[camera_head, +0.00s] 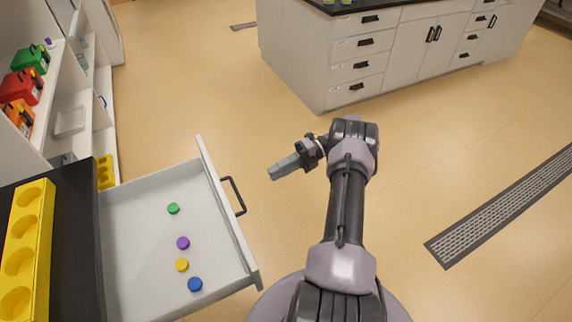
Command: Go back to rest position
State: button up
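My gripper (282,168) is in the middle of the head view, at the end of my arm. It points left and hangs over the floor, just right of the open drawer's handle. Nothing shows in it. Its fingers look close together, but they are too small to tell whether it is open or shut.
An open white drawer (145,215) at the left holds green, purple, yellow and blue caps. A yellow rack (32,235) stands on the black counter. Shelves with green, red (27,87) and orange containers are at upper left. A white cabinet island (300,65) stands behind.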

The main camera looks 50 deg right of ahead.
jog(key=v, duration=0.3)
jog(key=shift+s+d, duration=0.1)
jog(key=shift+d, duration=0.1)
jog(key=w+a+r+n+g+h, duration=0.3)
jog(key=a+r+n+g+h, duration=0.35)
jog(key=a+r+n, duration=1.25)
jog(key=s+a+r+n+t+h, duration=0.2)
jog(key=s+a+r+n+h, duration=0.3)
jog(key=a+r, duration=0.35)
jog(key=s+a+f+n+t+h, duration=0.1)
jog(key=s+a+n+t, duration=0.4)
jog(key=s+a+n, duration=0.3)
jog(key=s+n, duration=0.3)
jog(key=s, duration=0.1)
jog(key=shift+s+f+n, duration=0.2)
jog(key=shift+s+n, duration=0.05)
jog(key=shift+n, duration=0.15)
